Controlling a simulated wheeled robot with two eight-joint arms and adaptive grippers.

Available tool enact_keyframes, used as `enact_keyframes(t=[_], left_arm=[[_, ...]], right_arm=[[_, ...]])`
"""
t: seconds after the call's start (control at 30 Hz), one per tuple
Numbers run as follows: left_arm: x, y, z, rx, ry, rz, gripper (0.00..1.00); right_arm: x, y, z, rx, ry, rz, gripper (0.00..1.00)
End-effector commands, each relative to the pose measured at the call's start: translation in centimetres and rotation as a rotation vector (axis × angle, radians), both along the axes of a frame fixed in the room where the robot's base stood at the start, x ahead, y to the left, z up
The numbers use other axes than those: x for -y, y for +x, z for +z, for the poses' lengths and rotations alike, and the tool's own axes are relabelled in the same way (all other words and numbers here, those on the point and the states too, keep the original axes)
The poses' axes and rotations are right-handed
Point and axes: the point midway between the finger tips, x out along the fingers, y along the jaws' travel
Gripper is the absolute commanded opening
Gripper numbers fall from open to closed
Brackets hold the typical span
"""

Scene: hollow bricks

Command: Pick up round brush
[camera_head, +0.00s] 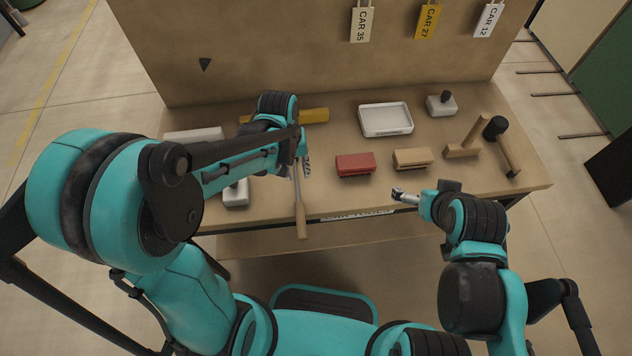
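A brush-like tool with a long wooden handle (300,214) lies or hangs at the front of the workbench, its handle end reaching past the front edge. Bluish-white bristles (306,166) show at its far end, partly hidden by my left arm; I take it as the round brush. My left gripper (300,150) is right over the far part of this tool, pointing down. Whether its fingers are closed on the tool is hidden. My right gripper (398,194) is above the bench's front edge, apart from the objects; its finger opening is too small to tell.
A red block (355,164), a tan block (412,158), a white tray (386,119), a grey knobbed tool (441,104), a wooden tool (467,138) and a black-headed mallet (503,143) lie on the bench (345,197). A yellow bar (314,116) is behind my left arm. A backboard (290,50) rises behind.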

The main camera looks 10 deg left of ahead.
Motion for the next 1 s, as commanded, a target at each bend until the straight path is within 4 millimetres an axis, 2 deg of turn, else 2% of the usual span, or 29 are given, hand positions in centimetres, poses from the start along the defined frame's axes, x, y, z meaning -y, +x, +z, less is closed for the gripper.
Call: enact_keyframes(t=[0.43,0.7,0.93,0.97,1.0], left_arm=[[0.0,0.3,-4.5,-0.018,-0.001,0.009,0.32],[-0.2,0.6,-8.4,-0.017,-0.001,0.007,0.32],[-0.2,0.6,-8.5,-0.017,-0.001,0.008,0.32],[-0.2,0.6,-8.5,-0.017,-0.001,0.008,0.29],[-0.2,0.6,-8.5,-0.017,-0.001,0.008,0.18]], right_arm=[[0.0,0.0,-1.9,0.0,0.0,0.0,1.0],[0.0,0.0,-4.0,0.0,0.0,0.0,1.0],[0.0,0.0,-3.8,0.0,0.0,0.0,1.0],[0.0,0.0,-3.8,0.0,0.0,0.0,1.0],[0.0,0.0,-3.8,0.0,0.0,0.0,1.0]])
